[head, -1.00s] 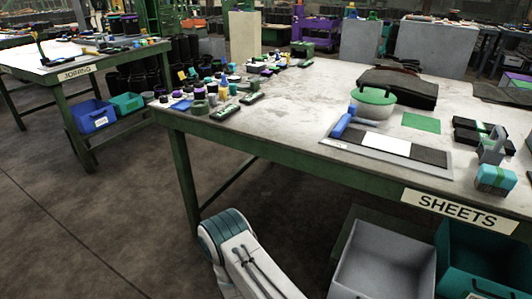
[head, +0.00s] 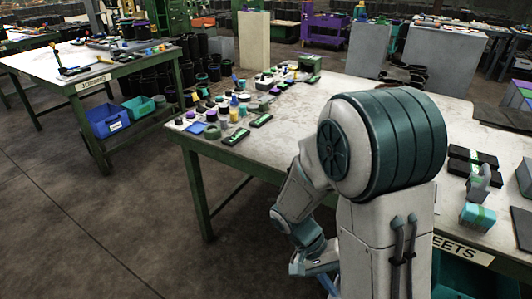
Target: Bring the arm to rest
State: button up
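My arm, white with teal bands, is folded up in front of the sheets table (head: 215,150). Its far end hangs low beside the table's front edge, near the bottom middle of the head view. My gripper (head: 318,272) is small and partly hidden there, and its fingers cannot be made out. A bit of blue shows at that end; I cannot tell whether it is part of the gripper or something held.
Bottles and small tubs (head: 215,112) crowd the table's left corner. Black blocks (head: 470,160) and a teal block (head: 478,215) lie at the right. The joining table (head: 95,72) stands at the left, with a blue bin (head: 108,118) below. The floor between is clear.

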notch_tip(320, 180, up, 26)
jog(key=s+a+n+t+y+p, duration=0.1)
jog(key=n+t+y+p, duration=0.2)
jog(key=t+y+p, duration=0.4)
jog(key=t+p, duration=0.1)
jog(key=p, duration=0.2)
jog(key=shift+s+a+p, duration=0.2)
jog(key=shift+a+p, duration=0.15)
